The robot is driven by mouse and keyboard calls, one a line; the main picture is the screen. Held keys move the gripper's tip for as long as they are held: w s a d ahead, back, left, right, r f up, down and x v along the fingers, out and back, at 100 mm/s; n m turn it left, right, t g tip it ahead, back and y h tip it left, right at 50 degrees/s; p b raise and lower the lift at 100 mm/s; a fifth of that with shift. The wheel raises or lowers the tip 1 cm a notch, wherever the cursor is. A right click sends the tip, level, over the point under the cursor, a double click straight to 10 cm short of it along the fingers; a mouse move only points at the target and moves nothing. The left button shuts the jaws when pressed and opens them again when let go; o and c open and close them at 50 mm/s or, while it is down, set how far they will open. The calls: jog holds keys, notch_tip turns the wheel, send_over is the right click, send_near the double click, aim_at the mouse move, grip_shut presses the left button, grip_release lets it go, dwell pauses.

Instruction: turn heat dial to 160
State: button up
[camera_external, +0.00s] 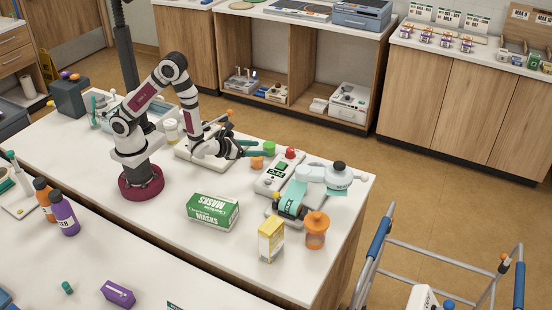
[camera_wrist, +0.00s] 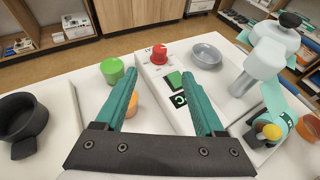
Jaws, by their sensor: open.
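A white box-shaped device (camera_external: 274,180) stands near the right end of the bench, with a red knob (camera_external: 291,154) on its far end and green panels on top. In the wrist view the red knob (camera_wrist: 159,55) sits beyond my fingertips, and a dark green panel marked with a C (camera_wrist: 179,99) lies between my fingers. No numbers can be read, and I cannot tell whether the red knob is the heat dial. My gripper (camera_external: 268,153) is open, its green fingers (camera_wrist: 168,90) apart with nothing gripped. It is at the device's left side, above the bench.
A green cup (camera_wrist: 112,70) and an orange cup (camera_wrist: 131,106) stand left of the device. A black cup-like vessel (camera_wrist: 20,122) is farther left. A grey dish (camera_wrist: 206,55) and a bottle-like apparatus (camera_wrist: 262,60) are to the right. A green masks box (camera_external: 212,211) stands nearer the camera.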

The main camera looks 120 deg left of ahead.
aim_at(287, 151)
jog(key=x, duration=1.6)
jog(key=shift+s+f, duration=0.1)
jog(key=shift+f, duration=0.1)
grip_shut()
